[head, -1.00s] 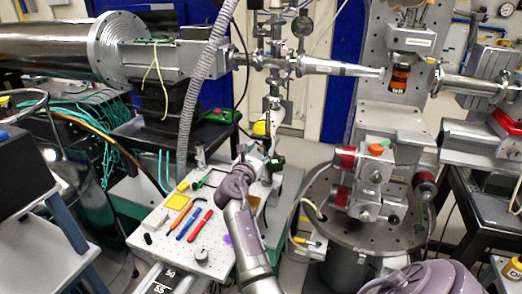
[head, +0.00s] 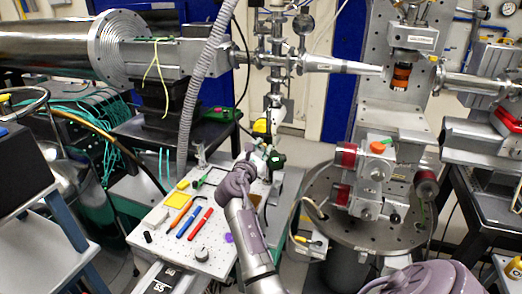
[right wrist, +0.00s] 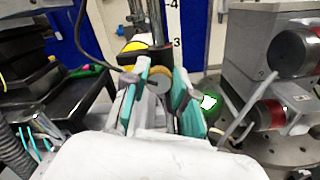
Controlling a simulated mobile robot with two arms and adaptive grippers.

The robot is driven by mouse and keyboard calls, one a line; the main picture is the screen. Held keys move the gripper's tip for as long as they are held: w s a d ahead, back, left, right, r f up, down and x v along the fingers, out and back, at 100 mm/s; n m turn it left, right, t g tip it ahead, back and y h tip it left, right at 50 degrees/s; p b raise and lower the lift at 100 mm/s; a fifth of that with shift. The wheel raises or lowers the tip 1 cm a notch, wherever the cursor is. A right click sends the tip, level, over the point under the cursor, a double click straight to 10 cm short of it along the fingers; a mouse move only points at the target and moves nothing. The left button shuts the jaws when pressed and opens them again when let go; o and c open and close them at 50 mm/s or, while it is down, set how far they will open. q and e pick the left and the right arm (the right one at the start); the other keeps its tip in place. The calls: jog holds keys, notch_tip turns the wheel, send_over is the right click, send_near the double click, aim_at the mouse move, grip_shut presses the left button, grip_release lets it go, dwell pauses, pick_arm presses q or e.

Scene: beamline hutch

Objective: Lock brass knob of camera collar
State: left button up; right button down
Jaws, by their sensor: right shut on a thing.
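My right gripper (head: 262,153) reaches over the perforated bench plate to the foot of the upright post in the head view. In the right wrist view its two teal-padded fingers (right wrist: 158,97) stand on either side of a round brass-coloured knob (right wrist: 158,76) and are shut on it. The knob sits low on the dark upright post (right wrist: 159,25). A yellow and black part (right wrist: 133,47), which also shows in the head view (head: 261,127), is just left of the post. The collar itself is mostly hidden behind the fingers and knob. My left gripper is not in view.
The bench plate (head: 171,238) holds a yellow square (head: 175,200), several coloured pens and a small grey knob (head: 201,254). A round table (head: 330,203) with a red-ended device (head: 377,170) stands to the right. A grey corrugated hose (head: 198,90) hangs at the left.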

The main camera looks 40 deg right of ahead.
jog(key=m+b, duration=0.2)
jog(key=m, duration=0.3)
jog(key=shift+f+m+b, duration=0.15)
jog(key=shift+m+b, duration=0.15)
jog(key=m+b, duration=0.2)
jog(key=m, duration=0.2)
jog(key=shift+s+m+b, duration=0.1)
jog(key=shift+m+b, duration=0.65)
jog(key=shift+m, duration=0.15)
jog(key=c, duration=0.9)
grip_release()
